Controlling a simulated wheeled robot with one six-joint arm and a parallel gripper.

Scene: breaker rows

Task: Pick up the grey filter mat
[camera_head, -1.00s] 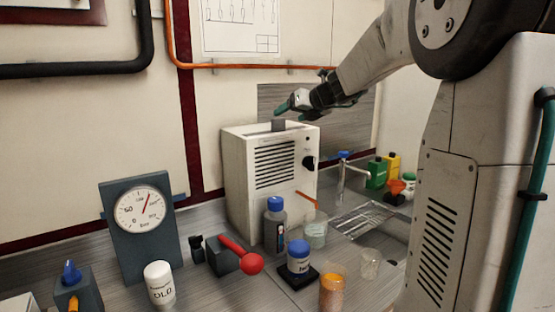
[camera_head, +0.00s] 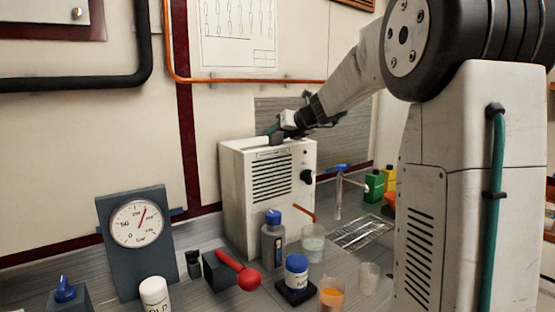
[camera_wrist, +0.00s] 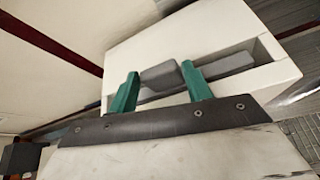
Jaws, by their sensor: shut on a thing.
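A white box (camera_head: 240,190) with dark vent slits and a black knob stands on the bench. It has a long slot in its top, seen in the wrist view (camera_wrist: 270,78). The grey filter mat (camera_wrist: 162,74) sits in this slot, its raised middle part between my teal fingers. In the head view only its small grey top (camera_head: 277,138) shows above the box. My gripper (camera_head: 272,129) is at the box top, and in the wrist view (camera_wrist: 163,88) its fingers are shut on the mat. The mat's lower part is hidden inside the box.
A tap (camera_head: 338,190) stands right.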

